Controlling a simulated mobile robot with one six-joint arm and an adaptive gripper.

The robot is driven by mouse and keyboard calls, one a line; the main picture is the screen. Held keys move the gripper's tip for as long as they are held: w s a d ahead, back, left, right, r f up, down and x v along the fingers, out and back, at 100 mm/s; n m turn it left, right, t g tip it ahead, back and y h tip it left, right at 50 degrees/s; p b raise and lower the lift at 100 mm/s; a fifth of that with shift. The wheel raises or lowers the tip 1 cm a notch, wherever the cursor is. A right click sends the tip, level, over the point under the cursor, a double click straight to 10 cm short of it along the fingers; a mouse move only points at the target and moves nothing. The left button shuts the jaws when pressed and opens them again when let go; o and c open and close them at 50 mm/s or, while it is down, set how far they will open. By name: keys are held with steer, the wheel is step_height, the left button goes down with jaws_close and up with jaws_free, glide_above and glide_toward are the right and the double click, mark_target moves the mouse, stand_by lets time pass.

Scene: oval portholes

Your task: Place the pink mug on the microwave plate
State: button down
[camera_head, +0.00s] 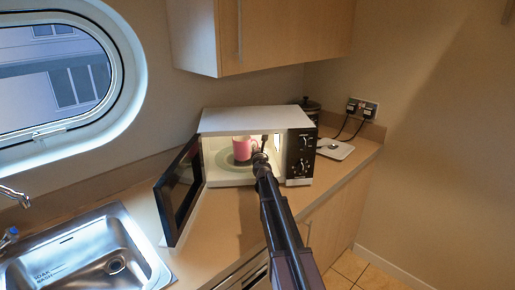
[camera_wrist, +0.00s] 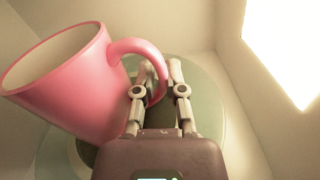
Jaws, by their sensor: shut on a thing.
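The pink mug (camera_head: 242,148) is inside the open microwave (camera_head: 240,122), over its round greenish plate (camera_head: 228,162). In the wrist view the mug (camera_wrist: 72,92) fills the left side with its handle toward my gripper. My gripper (camera_wrist: 160,72) is shut on the mug's handle, its two fingers on either side of the handle's outer part. The plate (camera_wrist: 208,105) shows below and behind the fingers. I cannot tell whether the mug's base touches the plate. In the head view my arm reaches in at the right of the opening and the gripper (camera_head: 260,150) is small there.
The microwave door (camera_head: 180,190) stands open to the left. A steel sink (camera_head: 85,255) is at the lower left. A white tray (camera_head: 335,149) and a dark pot (camera_head: 310,107) are right of the microwave. Cabinets (camera_head: 270,35) hang above. Bright light (camera_wrist: 290,45) shows on the cavity's right wall.

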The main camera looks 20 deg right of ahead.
steer(key=shift+x, duration=0.95)
steer(key=shift+s+f+b, duration=0.15)
steer(key=shift+f+b, duration=0.15)
steer(key=shift+f, duration=0.15)
steer(key=c, duration=0.7)
jaws_free()
steer(key=shift+s+a, duration=0.1)
steer(key=shift+s, duration=0.1)
steer(key=v, duration=1.1)
steer(key=shift+s+a+r, duration=0.1)
steer(key=shift+s+r, duration=0.15)
steer(key=shift+s, duration=0.1)
